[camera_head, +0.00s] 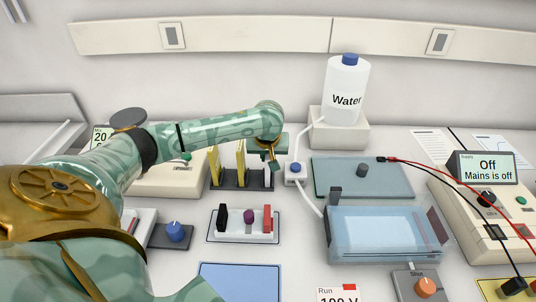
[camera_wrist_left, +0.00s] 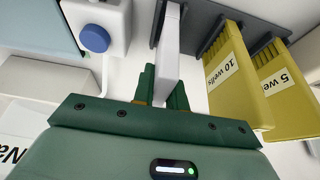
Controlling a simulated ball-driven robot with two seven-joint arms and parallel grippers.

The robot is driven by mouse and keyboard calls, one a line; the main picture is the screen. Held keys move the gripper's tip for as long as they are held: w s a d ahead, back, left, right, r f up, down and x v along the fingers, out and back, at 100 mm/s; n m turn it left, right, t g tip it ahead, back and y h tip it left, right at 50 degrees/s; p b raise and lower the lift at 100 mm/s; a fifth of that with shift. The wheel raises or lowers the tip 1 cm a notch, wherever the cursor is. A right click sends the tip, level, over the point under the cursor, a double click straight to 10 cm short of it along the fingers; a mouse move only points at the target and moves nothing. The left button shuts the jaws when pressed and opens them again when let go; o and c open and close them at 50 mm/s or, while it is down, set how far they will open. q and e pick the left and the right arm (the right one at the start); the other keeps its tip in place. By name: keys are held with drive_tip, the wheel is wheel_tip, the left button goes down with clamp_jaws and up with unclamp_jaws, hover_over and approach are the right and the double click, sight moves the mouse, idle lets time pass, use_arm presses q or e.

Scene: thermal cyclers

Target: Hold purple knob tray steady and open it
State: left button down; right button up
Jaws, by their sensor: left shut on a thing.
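The purple-knob tray (camera_head: 262,237) is a small white tray on the bench, with a purple knob (camera_head: 249,215) at its middle, a black block at its left end and a red one at its right end. My left gripper (camera_head: 273,160) is behind and above it, well apart from it, over the right end of the dark comb rack (camera_head: 230,184). In the left wrist view my left gripper (camera_wrist_left: 162,75) is shut on a pale upright bar (camera_wrist_left: 168,42) at the rack's end. My right gripper is not in view.
Yellow combs (camera_wrist_left: 232,75) stand in the rack beside the left fingers. A white box with a blue knob (camera_head: 296,172) is close on the right. A clear blue tank (camera_head: 385,240), a blue plate (camera_head: 240,283) and a blue-knob device (camera_head: 175,232) surround the tray.

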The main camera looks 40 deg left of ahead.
use_arm(q)
drive_tip(key=c, duration=1.4)
unclamp_jaws()
drive_tip(key=p+v, duration=0.5)
drive_tip(key=v, duration=0.7)
drive_tip(key=shift+w, duration=0.1)
